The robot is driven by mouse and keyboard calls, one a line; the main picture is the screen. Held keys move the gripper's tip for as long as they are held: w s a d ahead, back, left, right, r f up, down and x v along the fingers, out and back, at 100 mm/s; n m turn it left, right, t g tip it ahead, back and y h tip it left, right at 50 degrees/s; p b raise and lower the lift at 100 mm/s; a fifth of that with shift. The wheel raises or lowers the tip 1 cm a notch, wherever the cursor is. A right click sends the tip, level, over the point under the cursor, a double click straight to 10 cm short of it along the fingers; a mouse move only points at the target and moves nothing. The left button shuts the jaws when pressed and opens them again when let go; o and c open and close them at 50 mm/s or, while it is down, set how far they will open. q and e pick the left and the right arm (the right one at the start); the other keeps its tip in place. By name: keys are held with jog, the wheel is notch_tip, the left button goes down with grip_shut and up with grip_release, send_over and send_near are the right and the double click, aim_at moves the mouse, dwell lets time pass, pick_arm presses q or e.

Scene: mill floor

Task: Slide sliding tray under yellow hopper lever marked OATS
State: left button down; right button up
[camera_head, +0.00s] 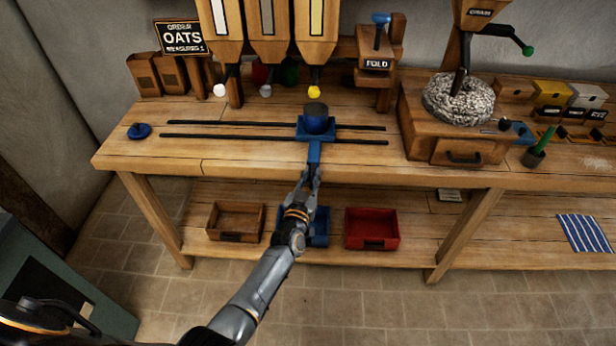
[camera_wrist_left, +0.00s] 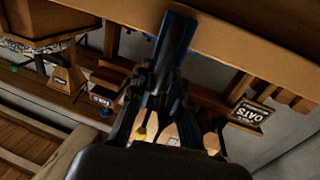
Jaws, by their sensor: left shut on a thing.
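My left gripper (camera_head: 312,172) is shut on the tray's blue handle (camera_head: 314,152), at the bench's front edge. In the left wrist view, the gripper (camera_wrist_left: 158,75) holds the blue handle (camera_wrist_left: 177,35). The yellow lever knob (camera_head: 314,92) hangs under the rightmost hopper (camera_head: 316,30), just behind the cup and nearly in line with it. The hopper labels are not readable. My right gripper is out of view.
The rails (camera_head: 225,124) are clear left of the tray. An OATS order sign (camera_head: 181,37) stands back left. A wooden mill (camera_head: 460,150) stands right of the rails. A red bin (camera_head: 371,229) sits on the lower shelf.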

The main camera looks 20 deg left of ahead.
pick_arm(q)
jog(key=shift+r, duration=0.1)
jog(key=c, duration=1.4)
grip_release()
jog(key=shift+d, duration=0.1)
jog(key=shift+o, duration=0.2)
jog(key=shift+s, duration=0.3)
jog(key=s, duration=1.1)
jog(key=shift+s+d, duration=0.2)
jog(key=shift+d, duration=0.05)
jog(key=s+d+f+m+g+h, duration=0.1)
jog(key=s+f+g, duration=0.2)
jog(key=s+f, duration=0.5)
jog(key=s+f+m+g, duration=0.1)
jog(key=s+f+g, duration=0.25)
jog(key=f, duration=0.85)
jog(key=s+d+f+m+g+h, duration=0.1)
jog(key=s+f+g, duration=0.2)
jog(key=s+f, duration=0.55)
jog(key=s+a+f+g, duration=0.2)
jog(key=s+f, duration=0.2)
jog(key=s, duration=0.5)
jog(key=s+a+f+g+y, duration=0.1)
jog(key=s+a+f+g, duration=0.2)
jog(key=s, duration=0.6)
jog(key=s+a+f+g, duration=0.2)
jog(key=s+a+f, duration=0.1)
jog(key=s+f, duration=0.4)
jog(key=shift+s+f, duration=0.2)
jog(key=shift+s, duration=0.8)
